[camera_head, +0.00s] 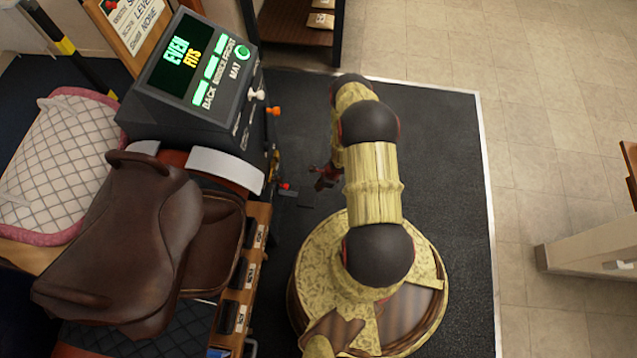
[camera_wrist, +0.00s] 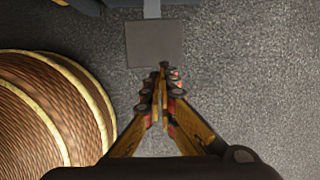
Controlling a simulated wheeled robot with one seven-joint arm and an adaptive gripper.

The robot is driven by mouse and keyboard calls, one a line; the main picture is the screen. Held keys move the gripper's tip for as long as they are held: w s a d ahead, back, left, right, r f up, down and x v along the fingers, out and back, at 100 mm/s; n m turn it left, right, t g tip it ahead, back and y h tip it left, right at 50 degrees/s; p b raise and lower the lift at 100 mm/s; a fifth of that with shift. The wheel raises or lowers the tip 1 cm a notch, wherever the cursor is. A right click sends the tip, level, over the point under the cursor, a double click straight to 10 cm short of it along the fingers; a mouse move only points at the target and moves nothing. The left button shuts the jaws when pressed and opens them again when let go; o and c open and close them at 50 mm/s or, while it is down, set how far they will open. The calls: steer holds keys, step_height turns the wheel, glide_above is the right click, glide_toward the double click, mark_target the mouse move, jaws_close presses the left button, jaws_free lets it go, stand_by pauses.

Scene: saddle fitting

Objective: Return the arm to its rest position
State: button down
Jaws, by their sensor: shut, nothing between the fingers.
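My arm, with yellow patterned links and dark joints, rises from my round base in the head view. My gripper (camera_head: 325,178) is small and partly hidden beside the arm there, close to the right side of the dark console (camera_head: 222,128). In the wrist view my gripper (camera_wrist: 164,75) points forward with its fingers together, and nothing is held. A flat grey plate (camera_wrist: 155,44) lies just beyond the fingertips, over the dark mat. I cannot tell whether the fingertips touch it.
The console screen reads "EVEN FITS". The dark floor mat (camera_head: 450,160) is clear to the right. A shelf (camera_head: 290,38) stands at the back.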

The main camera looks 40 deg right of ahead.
stand_by(0.8)
steer(key=s+a+r+n+y, duration=0.3)
steer(key=a, duration=0.4)
steer(key=w+a+r+n+g+y, duration=0.15)
steer(key=r+n, duration=0.25)
steer(key=r, duration=0.7)
steer(key=w+a+r+n, duration=0.1)
steer(key=a+r+n, duration=0.15)
steer(key=r, duration=0.95)
steer(key=w+a+r+n+g, duration=0.15)
steer(key=r+n, duration=0.35)
steer(key=r, duration=0.6)
steer(key=s+a+r+n+t+h, duration=0.2)
steer(key=s+a+r+n, duration=0.1)
steer(key=r, duration=1.2)
steer(key=s+a+r+n+t+h, duration=0.2)
steer(key=s+r+n, duration=0.4)
steer(key=r, duration=0.8)
steer(key=s+a+r+n+t+h, duration=0.2)
steer(key=s+a+r+n, duration=0.1)
steer(key=r, duration=1.2)
steer(key=shift+s+a+r+n, duration=0.35)
steer(key=shift+s+n, duration=0.3)
steer(key=shift+s, duration=0.45)
